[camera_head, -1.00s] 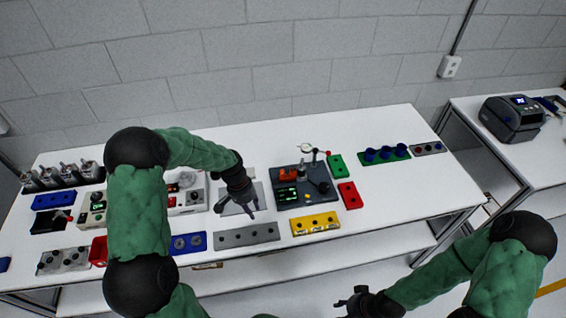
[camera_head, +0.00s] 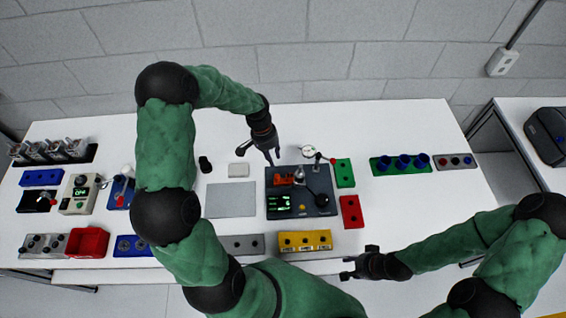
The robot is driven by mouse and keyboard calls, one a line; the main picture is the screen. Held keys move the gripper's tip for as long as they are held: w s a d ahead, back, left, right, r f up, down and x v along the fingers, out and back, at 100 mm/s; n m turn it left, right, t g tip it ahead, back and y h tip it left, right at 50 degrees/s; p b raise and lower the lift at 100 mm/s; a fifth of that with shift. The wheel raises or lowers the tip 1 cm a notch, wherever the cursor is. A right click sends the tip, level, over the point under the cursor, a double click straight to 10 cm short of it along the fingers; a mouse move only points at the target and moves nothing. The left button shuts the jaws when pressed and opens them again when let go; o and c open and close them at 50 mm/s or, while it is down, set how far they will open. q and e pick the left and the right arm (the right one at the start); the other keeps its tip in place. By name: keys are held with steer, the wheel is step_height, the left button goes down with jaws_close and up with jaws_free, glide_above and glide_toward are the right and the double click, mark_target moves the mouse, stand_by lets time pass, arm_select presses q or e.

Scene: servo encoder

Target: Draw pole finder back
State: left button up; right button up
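The dark test station (camera_head: 277,211) stands right of the middle of the table, with a green display and an orange-red block (camera_head: 284,179) on top. A small grey part (camera_head: 299,176) sits beside the block. I cannot tell which part is the pole finder. My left gripper (camera_head: 273,158) points down at the station's back left edge, just behind the orange block. Its fingers are small and close together, so I cannot tell whether they touch anything. My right gripper (camera_head: 347,268) is open and empty in front of the table's front edge.
A dial gauge (camera_head: 308,151) stands behind the station. Green (camera_head: 344,173) and red (camera_head: 350,212) blocks are close on its right, a yellow block (camera_head: 304,240) in front. A grey plate (camera_head: 231,200) lies left.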

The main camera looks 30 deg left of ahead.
mark_target(277, 176)
arm_select(q)
steer(key=f, duration=0.3)
steer(key=d+f, duration=0.1)
steer(key=f, duration=0.3)
steer(key=d+f, duration=0.1)
steer(key=f, duration=0.2)
steer(key=shift+s+f+p, duration=0.2)
steer(key=shift+s+p, duration=0.05)
steer(key=shift+p, duration=0.1)
steer(key=shift+s, duration=0.1)
jaws_close()
